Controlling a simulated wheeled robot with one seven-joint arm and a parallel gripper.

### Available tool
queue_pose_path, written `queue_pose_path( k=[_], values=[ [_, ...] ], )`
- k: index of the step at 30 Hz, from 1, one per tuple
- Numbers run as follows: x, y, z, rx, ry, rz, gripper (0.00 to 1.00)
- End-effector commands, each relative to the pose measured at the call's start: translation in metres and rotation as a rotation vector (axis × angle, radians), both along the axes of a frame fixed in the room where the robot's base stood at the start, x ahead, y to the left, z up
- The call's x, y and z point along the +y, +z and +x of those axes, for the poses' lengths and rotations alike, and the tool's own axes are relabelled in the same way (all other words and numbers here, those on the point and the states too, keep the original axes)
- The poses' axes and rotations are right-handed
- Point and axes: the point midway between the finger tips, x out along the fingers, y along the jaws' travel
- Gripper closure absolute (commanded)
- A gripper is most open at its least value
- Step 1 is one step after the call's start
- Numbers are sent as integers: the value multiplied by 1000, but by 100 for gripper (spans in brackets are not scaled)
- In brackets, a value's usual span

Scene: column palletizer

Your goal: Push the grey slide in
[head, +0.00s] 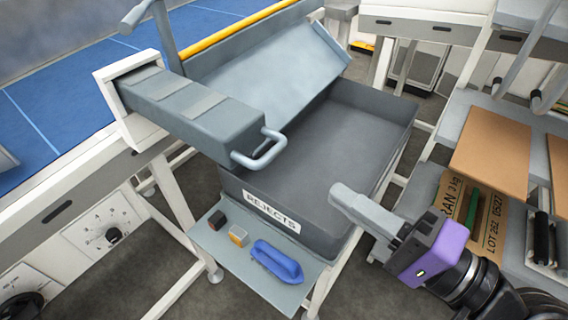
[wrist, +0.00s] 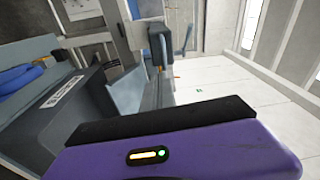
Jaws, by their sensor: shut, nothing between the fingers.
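The grey slide (head: 190,112) is a long grey block with lighter bands on top. It sticks well out of a white-framed opening (head: 122,100) and reaches over the near left part of the grey rejects bin (head: 292,238). A looped grey handle (head: 268,150) is on its outer end. My gripper (head: 345,200) is shut and empty, to the right of and below the handle, near the bin's right front corner and apart from the slide.
A sloped grey chute (head: 265,80) leads into the bin behind the slide. A small shelf (head: 210,240) in front holds a blue item (head: 277,262) and small blocks. A rack with cardboard (head: 490,155) stands at right. A blue conveyor (head: 60,90) lies at left.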

Motion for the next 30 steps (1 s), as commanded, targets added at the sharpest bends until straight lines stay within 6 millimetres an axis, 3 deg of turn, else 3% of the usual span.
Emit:
queue_pose_path(
  k=[5, 17, 23, 30],
  values=[
    [16, -10, -18, 91, 100, 24, 100],
    [17, -12, -18, 110, 102, 33, 100],
    [29, -11, -9, 110, 105, 32, 100],
    [65, -9, 18, 109, 106, 32, 100]
  ],
)
